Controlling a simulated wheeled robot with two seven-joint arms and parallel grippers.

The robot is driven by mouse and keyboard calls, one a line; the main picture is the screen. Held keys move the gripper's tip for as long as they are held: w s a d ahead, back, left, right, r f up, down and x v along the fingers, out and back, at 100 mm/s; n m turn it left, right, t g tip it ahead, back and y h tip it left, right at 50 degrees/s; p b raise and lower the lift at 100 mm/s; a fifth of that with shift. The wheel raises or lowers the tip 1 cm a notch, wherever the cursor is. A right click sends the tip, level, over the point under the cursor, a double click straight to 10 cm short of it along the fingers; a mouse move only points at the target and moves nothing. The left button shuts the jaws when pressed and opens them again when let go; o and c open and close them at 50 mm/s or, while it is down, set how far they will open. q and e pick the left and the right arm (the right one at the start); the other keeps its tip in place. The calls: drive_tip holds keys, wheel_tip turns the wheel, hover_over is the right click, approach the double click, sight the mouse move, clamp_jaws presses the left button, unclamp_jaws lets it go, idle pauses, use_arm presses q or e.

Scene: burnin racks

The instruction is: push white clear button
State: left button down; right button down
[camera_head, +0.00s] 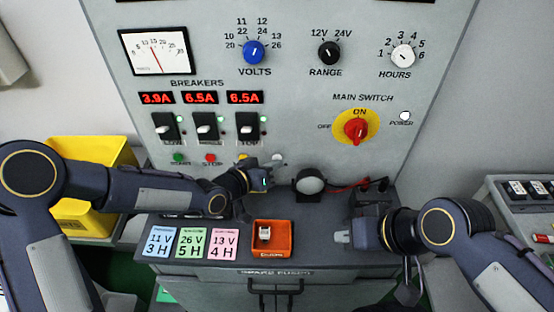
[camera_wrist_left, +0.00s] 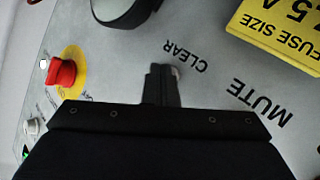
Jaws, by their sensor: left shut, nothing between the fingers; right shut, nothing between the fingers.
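The white clear button (camera_head: 278,157) is at the right end of a row of small buttons on the grey panel. My left gripper (camera_head: 268,180) is shut and empty, just below and in front of it. My right gripper (camera_head: 343,238) is shut and empty over the right side of the bench.
Green (camera_head: 178,158), red (camera_head: 210,158) and yellow (camera_head: 243,159) buttons are left of the white one. A round black-rimmed lamp (camera_head: 310,183) stands close to the right of my left gripper. An orange tray (camera_head: 288,246) and coloured cards (camera_head: 191,245) lie on the bench.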

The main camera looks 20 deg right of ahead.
use_arm(q)
drive_tip(key=shift+s+a+b, duration=0.2)
drive_tip(key=shift+s+b, duration=0.2)
drive_tip(key=shift+s, duration=0.3)
drive_tip(key=s+b, duration=0.1)
drive_tip(key=s, duration=0.1)
drive_tip(key=s+a+b, duration=0.1)
drive_tip(key=s, duration=0.1)
drive_tip(key=shift+s+a, duration=0.2)
drive_tip(key=shift+s, duration=0.2)
idle(0.5)
